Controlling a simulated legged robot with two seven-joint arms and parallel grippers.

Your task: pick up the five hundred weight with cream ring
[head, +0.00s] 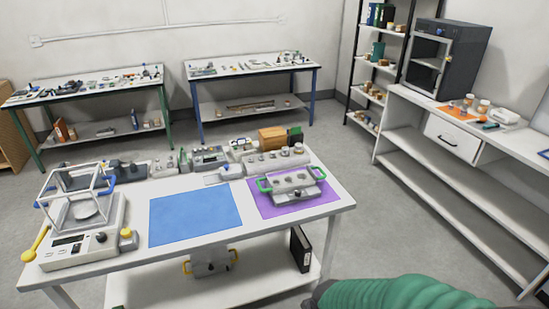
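No weight with a cream ring can be made out for certain at this size. Several small metal weights stand in a grey block (268,163) at the back of the near white table (130,262). More small grey pieces sit in a tray with green handles (290,187) on the purple mat (313,207). Small jars with orange-brown and white parts (483,106) stand on the right counter. Neither gripper shows in the head view.
A balance with a glass-sided frame (82,229) stands at the table's left. The blue mat (194,219) is bare. A green ribbed shape (400,293) fills the bottom right. A dark cabinet (447,60) stands on the right counter (400,97). Floor is clear between the tables.

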